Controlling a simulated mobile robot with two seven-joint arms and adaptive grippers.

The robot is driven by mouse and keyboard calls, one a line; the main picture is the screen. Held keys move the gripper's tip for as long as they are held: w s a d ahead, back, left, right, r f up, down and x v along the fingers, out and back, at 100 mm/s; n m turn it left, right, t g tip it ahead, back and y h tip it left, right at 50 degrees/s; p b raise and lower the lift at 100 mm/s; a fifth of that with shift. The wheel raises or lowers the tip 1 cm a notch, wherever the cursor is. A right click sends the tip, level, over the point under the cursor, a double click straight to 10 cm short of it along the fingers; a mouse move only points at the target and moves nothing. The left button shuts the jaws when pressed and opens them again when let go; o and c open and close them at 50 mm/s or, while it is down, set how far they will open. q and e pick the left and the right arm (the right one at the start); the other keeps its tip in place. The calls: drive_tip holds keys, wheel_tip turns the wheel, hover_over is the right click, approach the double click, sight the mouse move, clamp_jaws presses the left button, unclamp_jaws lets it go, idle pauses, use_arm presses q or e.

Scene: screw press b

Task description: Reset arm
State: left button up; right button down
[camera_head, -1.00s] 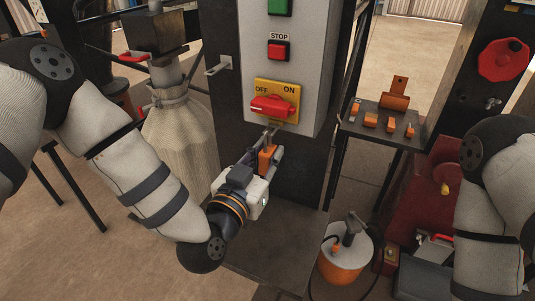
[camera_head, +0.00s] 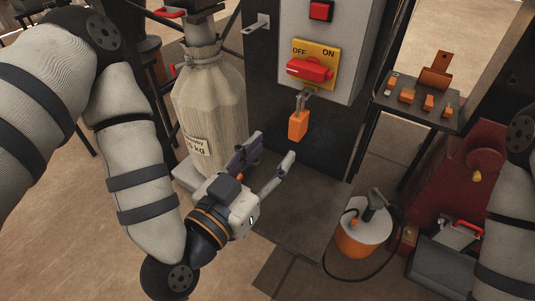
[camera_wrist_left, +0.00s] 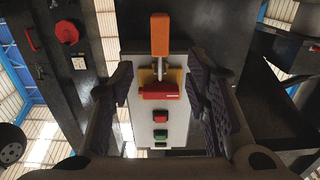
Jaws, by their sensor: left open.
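My left gripper (camera_head: 268,165) is open and empty, below and in front of the control box (camera_head: 352,38). An orange padlock (camera_head: 298,125) hangs by its shackle at the red rotary switch (camera_head: 309,69) on the yellow OFF/ON plate (camera_head: 328,53). The gripper is apart from the padlock. In the left wrist view the padlock (camera_wrist_left: 160,34) and red switch (camera_wrist_left: 159,91) show between the open fingers (camera_wrist_left: 165,105). Part of my right arm shows at the right edge of the head view; its gripper is not in view.
A small shelf (camera_head: 448,121) with several orange pieces is at the right. An orange and white bucket (camera_head: 362,237) with a hose stands on the floor. A grey toolbox (camera_head: 440,270) lies beside it. A full sack (camera_head: 209,110) stands left of the dark panel.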

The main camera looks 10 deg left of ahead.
use_arm(q)
drive_tip(key=shift+s, duration=0.2)
drive_tip(key=s+a+f+g+y, duration=0.1)
drive_tip(key=s+a+f+g, duration=0.1)
drive_tip(key=s+f+g, duration=0.5)
drive_tip(key=s+a+f+g+y, duration=0.1)
drive_tip(key=s+f+g, duration=0.1)
drive_tip(key=f, duration=0.9)
drive_tip(key=s+a+f+n+g+y, duration=0.2)
drive_tip(key=s+a+f+g, duration=0.2)
drive_tip(key=s, duration=0.5)
drive_tip(key=s+a+f+n+g+y, duration=0.2)
drive_tip(key=s+a+f+g, duration=0.2)
drive_tip(key=s+a, duration=0.3)
drive_tip(key=shift+s+a+n+g, duration=0.35)
drive_tip(key=shift+s+g, duration=0.35)
drive_tip(key=shift+s, duration=0.3)
